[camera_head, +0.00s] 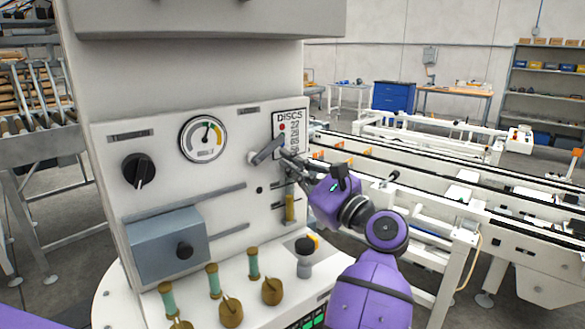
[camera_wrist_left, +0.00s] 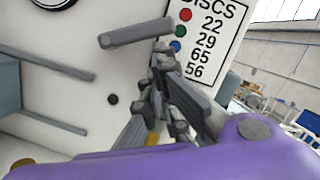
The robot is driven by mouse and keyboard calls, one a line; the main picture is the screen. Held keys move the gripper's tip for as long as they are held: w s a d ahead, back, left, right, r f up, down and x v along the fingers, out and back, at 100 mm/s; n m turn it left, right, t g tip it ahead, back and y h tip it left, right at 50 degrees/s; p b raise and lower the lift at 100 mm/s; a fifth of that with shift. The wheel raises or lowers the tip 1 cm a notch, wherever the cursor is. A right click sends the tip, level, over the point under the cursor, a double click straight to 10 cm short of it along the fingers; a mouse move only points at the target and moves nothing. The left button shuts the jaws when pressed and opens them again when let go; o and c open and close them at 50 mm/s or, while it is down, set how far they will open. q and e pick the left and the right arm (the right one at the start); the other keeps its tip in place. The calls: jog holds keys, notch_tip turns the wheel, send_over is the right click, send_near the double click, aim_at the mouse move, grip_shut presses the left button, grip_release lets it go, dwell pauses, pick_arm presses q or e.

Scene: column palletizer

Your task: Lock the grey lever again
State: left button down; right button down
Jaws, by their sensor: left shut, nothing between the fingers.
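The grey lever (camera_head: 267,151) is a short bar on the white panel, left of the DISCS sign (camera_head: 291,136). It slants, its right end higher than its left. In the left wrist view the lever (camera_wrist_left: 135,33) crosses the upper middle. My left gripper (camera_head: 286,155) is shut and empty, its fingertips just below and beside the lever's right end. The wrist view shows the fingertips (camera_wrist_left: 161,48) close under that end; I cannot tell whether they touch it. My right gripper is not in view.
The panel also holds a gauge (camera_head: 203,139), a black knob (camera_head: 139,170) and a blue-grey box (camera_head: 167,245). White conveyors (camera_head: 450,190) run to the right.

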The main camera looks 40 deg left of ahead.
aim_at(282, 136)
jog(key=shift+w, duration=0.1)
pick_arm(q)
jog(key=shift+w+n+b, duration=0.1)
jog(key=shift+n+b, duration=0.2)
jog(key=shift+b, duration=0.1)
jog(key=shift+r, duration=0.2)
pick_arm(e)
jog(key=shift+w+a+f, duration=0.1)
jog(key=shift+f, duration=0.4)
pick_arm(q)
jog(key=shift+n+b, duration=0.3)
jog(key=shift+b, duration=0.05)
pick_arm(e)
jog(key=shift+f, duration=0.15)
